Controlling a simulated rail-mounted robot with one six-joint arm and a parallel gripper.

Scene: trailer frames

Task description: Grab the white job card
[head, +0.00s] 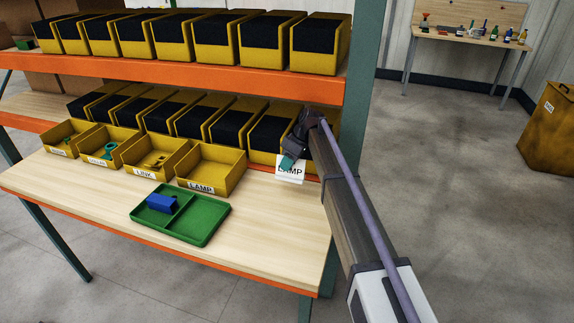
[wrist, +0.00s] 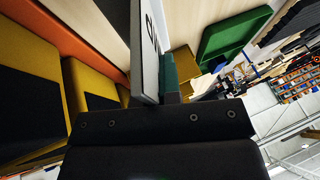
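The white job card (head: 291,174) with black lettering hangs upright at the right end of the workbench, in front of the lower bin row. A teal finger pad of my gripper (head: 291,160) covers part of its upper edge and lettering. In the wrist view the card (wrist: 148,50) shows nearly edge-on between a dark finger on its left and the teal pad on its right, with no clear gap. My gripper (wrist: 160,85) is shut on the card.
A green two-part tray (head: 207,222) holding a blue part (head: 162,204) lies on the bench (head: 100,190). Labelled yellow bins, including one marked LINK (head: 157,157), line its back. An orange shelf beam (head: 200,75) runs above, and a teal post (head: 362,60) stands at right.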

